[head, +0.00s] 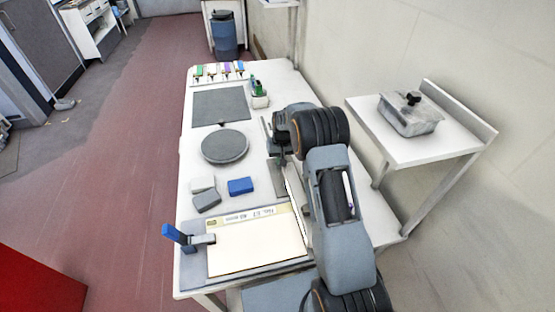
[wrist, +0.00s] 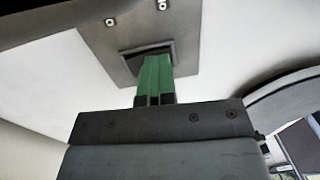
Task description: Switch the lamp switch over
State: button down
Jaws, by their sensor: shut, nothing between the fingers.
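A grey metal plate (wrist: 105,45) with two screws shows in the wrist view. The lamp switch (wrist: 128,54), a dark square frame on this plate, is mostly hidden behind my fingertips, so its rocker's position cannot be told. My gripper (wrist: 154,60), with green fingers, is shut and empty, with its tips at or just in front of the switch; contact cannot be told. In the head view the grey plate (head: 277,182) lies on the white table beneath my wrist, and my fingers are hard to make out. No lamp can be clearly identified.
The white table (head: 190,155) holds a round dark disc (head: 225,146), a dark square mat (head: 220,107), a blue block (head: 241,186), grey blocks (head: 207,200) and a clamped board (head: 255,245). A side shelf (head: 380,140) with a lidded metal container (head: 410,116) stands right of my arm.

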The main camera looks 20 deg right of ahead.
jog(key=shift+d+r, duration=0.15)
jog(key=shift+d, duration=0.45)
notch_tip(320, 180, up, 14)
jog(key=a, duration=0.1)
jog(key=shift+a, duration=0.4)
dwell(0.5)
jog(key=s+a+r+t, duration=0.1)
jog(key=s+r, duration=0.3)
jog(key=s, duration=1.1)
jog(key=s+r+t+h, duration=0.1)
jog(key=s+r+t, duration=0.2)
jog(key=s, duration=1.1)
jog(key=shift+s+a+r, duration=0.35)
jog(key=shift+a+r, duration=0.05)
jog(key=shift+r, duration=0.3)
